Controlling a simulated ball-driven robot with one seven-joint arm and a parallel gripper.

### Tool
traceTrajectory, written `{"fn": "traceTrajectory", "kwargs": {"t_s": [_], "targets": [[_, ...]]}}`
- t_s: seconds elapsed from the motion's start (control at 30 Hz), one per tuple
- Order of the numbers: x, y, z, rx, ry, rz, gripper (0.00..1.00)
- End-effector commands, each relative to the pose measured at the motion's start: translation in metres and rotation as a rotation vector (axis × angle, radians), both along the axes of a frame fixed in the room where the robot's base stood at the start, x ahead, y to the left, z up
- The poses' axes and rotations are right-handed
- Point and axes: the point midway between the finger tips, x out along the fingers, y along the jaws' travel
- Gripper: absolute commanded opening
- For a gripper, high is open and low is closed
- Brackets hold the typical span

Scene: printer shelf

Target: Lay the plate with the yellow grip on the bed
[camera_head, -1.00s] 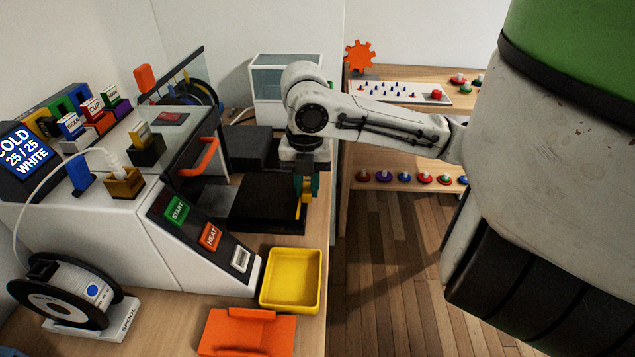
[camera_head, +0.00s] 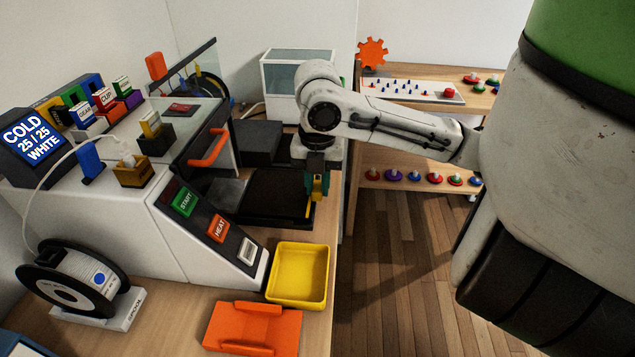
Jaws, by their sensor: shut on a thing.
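My gripper (camera_head: 317,190) points down to the right of the printer (camera_head: 130,215) and is shut on the yellow grip (camera_head: 314,207) at the right edge of a dark flat plate (camera_head: 275,192). The plate lies roughly level and reaches left from the grip toward the printer's opening. A greyer flat surface (camera_head: 226,190) shows at the plate's left, partly behind the front panel; I cannot tell whether it is the bed. I cannot tell whether the plate touches what is below it.
An orange handle (camera_head: 209,147) sits beside the opening. A dark block (camera_head: 262,140) stands behind the plate. In front are a yellow tray (camera_head: 300,300) and an orange holder (camera_head: 252,328). A wooden shelf (camera_head: 425,180) with small parts stands at the back right.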

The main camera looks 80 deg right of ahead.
Motion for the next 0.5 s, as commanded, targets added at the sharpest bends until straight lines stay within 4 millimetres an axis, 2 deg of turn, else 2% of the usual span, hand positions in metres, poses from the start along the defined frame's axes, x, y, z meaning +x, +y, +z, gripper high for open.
{"fn": "traceTrajectory", "kwargs": {"t_s": [0.5], "targets": [[0.0002,0.0001,-0.0032,0.0,-0.001,0.0,0.0]]}}
